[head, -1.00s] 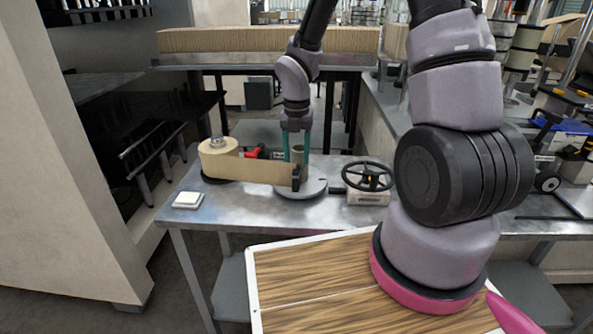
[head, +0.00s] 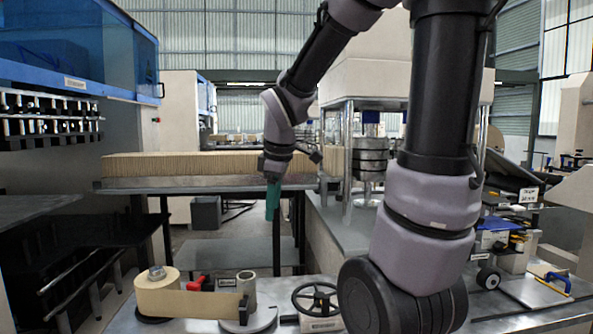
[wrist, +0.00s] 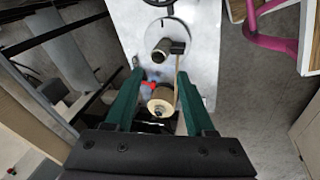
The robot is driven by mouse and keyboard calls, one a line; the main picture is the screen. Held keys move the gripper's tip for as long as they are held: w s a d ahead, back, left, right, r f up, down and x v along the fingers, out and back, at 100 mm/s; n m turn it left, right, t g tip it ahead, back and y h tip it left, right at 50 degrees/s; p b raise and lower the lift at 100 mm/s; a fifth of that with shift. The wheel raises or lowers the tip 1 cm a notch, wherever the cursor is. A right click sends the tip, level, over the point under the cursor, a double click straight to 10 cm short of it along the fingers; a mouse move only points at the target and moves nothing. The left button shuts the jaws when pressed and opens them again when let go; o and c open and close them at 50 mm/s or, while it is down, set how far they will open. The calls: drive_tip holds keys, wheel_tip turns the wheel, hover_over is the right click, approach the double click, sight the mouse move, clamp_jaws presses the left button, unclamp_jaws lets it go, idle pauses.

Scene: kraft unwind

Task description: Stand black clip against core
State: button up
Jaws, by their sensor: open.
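The small black clip (head: 243,308) stands at the free end of the kraft paper strip (head: 195,304), close beside the upright grey core (head: 246,284) on its round plate. In the wrist view the clip (wrist: 178,47) is right beside the core (wrist: 161,50); whether they touch is hard to tell. The kraft roll (head: 157,291) stands to the left, with the strip running from it to the clip. My gripper (head: 272,203) is raised well above the table. Its teal fingers are apart and empty in the wrist view (wrist: 160,72).
A black handwheel (head: 316,298) stands to the right of the core. A red item (head: 196,284) lies behind the strip. A long kraft stack (head: 200,164) lies on the rear bench. The air around my gripper looks clear.

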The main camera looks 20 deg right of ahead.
drive_tip(key=s+d+r+m+t+y, duration=0.1)
drive_tip(key=s+r+m+t, duration=0.2)
drive_tip(key=s+r+m, duration=0.6)
drive_tip(key=s+m, duration=0.1)
drive_tip(key=m, duration=0.5)
drive_tip(key=shift+d+r+m+t+y, duration=0.25)
drive_tip(key=shift+d+m+t+y, duration=0.05)
drive_tip(key=shift+d+y, duration=0.1)
